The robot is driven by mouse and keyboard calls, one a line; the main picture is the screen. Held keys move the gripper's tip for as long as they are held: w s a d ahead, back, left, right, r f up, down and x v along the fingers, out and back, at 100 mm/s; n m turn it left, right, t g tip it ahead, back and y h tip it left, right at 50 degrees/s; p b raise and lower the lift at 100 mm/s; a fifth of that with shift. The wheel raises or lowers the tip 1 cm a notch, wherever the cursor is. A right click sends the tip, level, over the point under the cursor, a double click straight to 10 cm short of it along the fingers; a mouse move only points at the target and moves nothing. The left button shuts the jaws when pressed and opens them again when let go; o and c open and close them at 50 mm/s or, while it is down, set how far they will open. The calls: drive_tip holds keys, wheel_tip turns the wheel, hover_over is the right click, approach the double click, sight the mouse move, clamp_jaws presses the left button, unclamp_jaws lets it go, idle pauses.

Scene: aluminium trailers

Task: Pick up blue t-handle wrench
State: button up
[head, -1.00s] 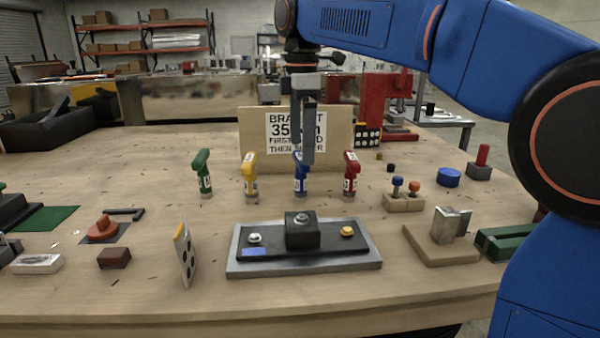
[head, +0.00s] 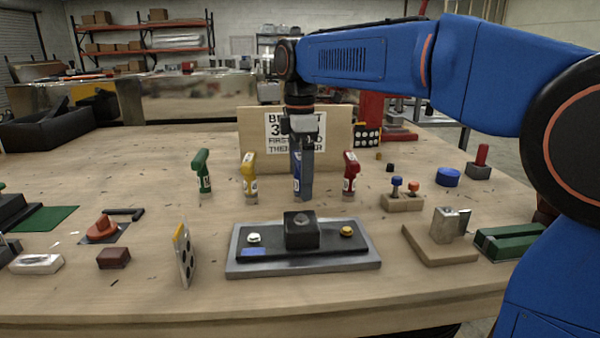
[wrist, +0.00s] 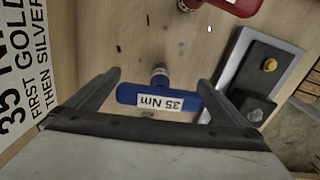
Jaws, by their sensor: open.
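The blue t-handle wrench (head: 297,172) stands upright on the table, between the yellow and red wrenches. In the head view, my gripper (head: 304,194) hides much of it. In the wrist view, its blue handle (wrist: 158,100) carries a "35 Nm" label and lies crosswise between my spread fingers. My gripper (wrist: 160,80) is open, with one finger at each end of the handle. I cannot tell whether either finger touches it.
A green wrench (head: 202,172), a yellow wrench (head: 250,178) and a red wrench (head: 350,174) stand in the same row. A bracket sign board (head: 250,130) stands behind. A grey fixture plate (head: 235,262) lies in front, with a dark block (head: 302,232).

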drive_tip(key=shift+c, duration=0.6)
drive_tip(key=c, duration=1.4)
drive_tip(key=shift+r, duration=0.15)
wheel_tip(320, 180, up, 10)
drive_tip(key=shift+f, duration=0.1)
